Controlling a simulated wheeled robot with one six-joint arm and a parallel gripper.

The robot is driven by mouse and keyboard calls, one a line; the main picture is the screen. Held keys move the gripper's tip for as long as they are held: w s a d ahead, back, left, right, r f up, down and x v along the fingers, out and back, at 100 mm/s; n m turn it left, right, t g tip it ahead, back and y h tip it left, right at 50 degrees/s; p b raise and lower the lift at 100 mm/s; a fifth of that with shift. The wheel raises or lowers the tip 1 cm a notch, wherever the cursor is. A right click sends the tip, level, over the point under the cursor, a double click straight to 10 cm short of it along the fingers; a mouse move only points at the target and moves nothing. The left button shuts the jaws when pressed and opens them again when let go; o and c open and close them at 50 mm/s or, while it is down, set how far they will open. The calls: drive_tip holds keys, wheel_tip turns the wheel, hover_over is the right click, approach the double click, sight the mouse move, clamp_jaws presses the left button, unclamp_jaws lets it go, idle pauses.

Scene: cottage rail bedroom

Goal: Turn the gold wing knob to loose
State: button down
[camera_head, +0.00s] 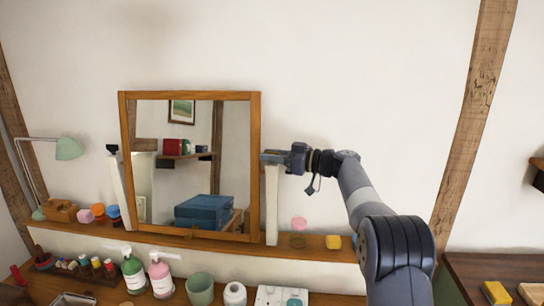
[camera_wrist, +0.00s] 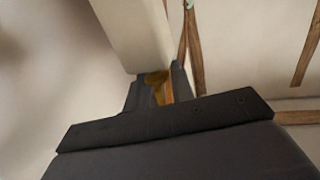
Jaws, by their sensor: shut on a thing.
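The gold wing knob (camera_wrist: 157,88) shows in the wrist view as a small gold patch between my gripper's dark fingers. It is beside a pale post, and most of it is hidden by the fingers. My gripper (camera_head: 272,158) reaches in from the right to the top of the white right post (camera_head: 272,205) of a wood-framed tilting mirror (camera_head: 255,120). My gripper is shut on the knob. In the head view the knob is hidden by the fingers, so I cannot tell its angle.
A dark knob (camera_head: 112,149) tops the mirror's left post. Below the mirror, a wooden shelf (camera_head: 205,241) holds a pink item (camera_head: 299,223) and a yellow block (camera_head: 333,242). Pump bottles (camera_head: 160,276) and cups stand lower. The wall right of the mirror is clear.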

drive_tip(key=shift+r+n+g+y+p, duration=0.15)
drive_tip(key=shift+n+g+p, duration=0.35)
drive_tip(key=shift+g+p, duration=0.35)
drive_tip(key=shift+r+n+g+y+p, duration=0.15)
drive_tip(key=shift+n+g+p, duration=0.45)
drive_tip(key=shift+p, duration=0.3)
drive_tip(key=shift+f+g+p, duration=0.15)
drive_tip(key=shift+g+p, duration=0.35)
drive_tip(key=shift+g, duration=0.05)
drive_tip(key=shift+n, duration=0.3)
drive_tip(key=shift+f, duration=0.15)
drive_tip(key=c, duration=1.6)
unclamp_jaws()
drive_tip(key=shift+d, duration=0.1)
drive_tip(key=d+b, duration=0.2)
drive_tip(key=d, duration=0.8)
drive_tip(key=shift+s+d, duration=0.1)
drive_tip(key=shift+d, duration=0.25)
